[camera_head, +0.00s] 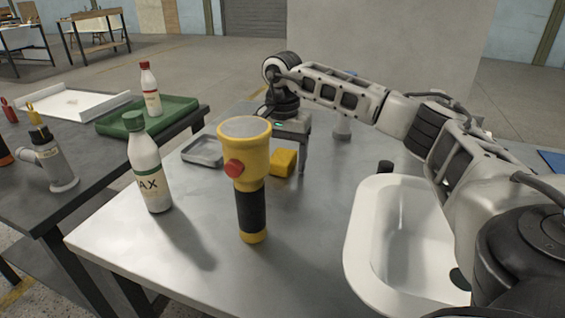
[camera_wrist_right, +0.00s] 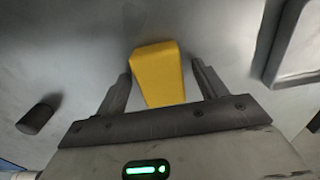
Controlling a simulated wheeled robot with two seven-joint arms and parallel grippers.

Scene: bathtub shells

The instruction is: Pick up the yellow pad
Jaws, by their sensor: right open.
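The yellow pad (camera_head: 284,162) is a small yellow block lying on the grey metal table, partly hidden behind the yellow flashlight in the head view. In the right wrist view the yellow pad (camera_wrist_right: 158,74) lies between and slightly beyond the two fingers. My right gripper (camera_head: 290,160) points down over the pad, and in the wrist view its fingers (camera_wrist_right: 160,80) are spread apart with the pad in the gap. I cannot tell whether either finger touches it. My left gripper does not show.
A yellow flashlight (camera_head: 250,205) stands upright in front of the pad. A white bottle (camera_head: 148,172) stands to its left. A grey tray (camera_head: 203,160) lies left of the pad. A white tub (camera_head: 360,245) sits at right. A second table (camera_head: 85,165) is at left.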

